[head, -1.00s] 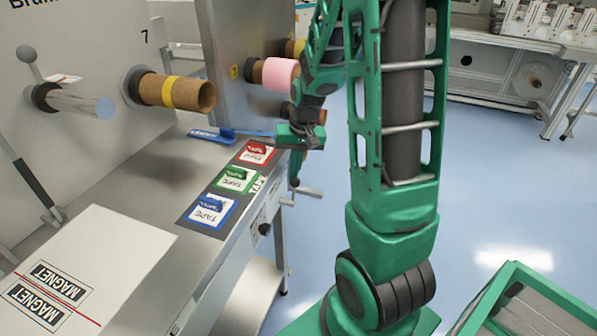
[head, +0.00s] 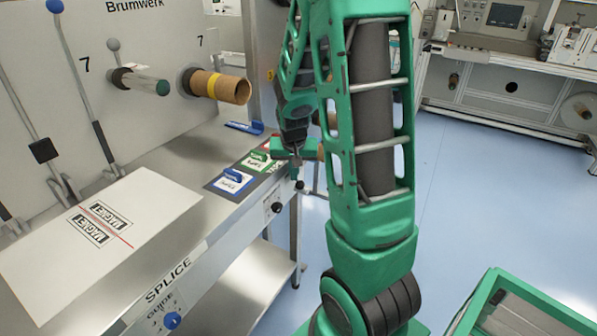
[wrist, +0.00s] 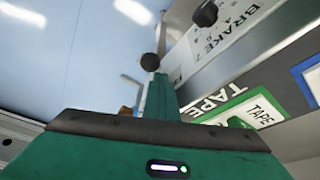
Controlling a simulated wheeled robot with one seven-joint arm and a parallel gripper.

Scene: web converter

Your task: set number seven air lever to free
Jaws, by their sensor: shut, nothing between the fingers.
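In the wrist view a black ball (wrist: 149,62) stands just beyond the tip of my green gripper (wrist: 163,80). A thin metal rod lies near it, beside a front panel label (wrist: 205,45) reading BRAKE 7. I cannot tell whether this is the number seven air lever, how it is set, or whether my gripper touches it. In the head view my gripper (head: 299,155) is shut and empty, just off the bench's front edge, pointing down. A small dark ball (head: 300,185) shows below it. No "free" marking is readable.
A black knob (head: 277,207) sits on the bench front; another dark knob (wrist: 205,14) shows by the label. Tape pads (head: 231,181), a white MAGNET box (head: 145,215) and a roll core (head: 222,87) are left. A green crate (head: 515,308) stands lower right.

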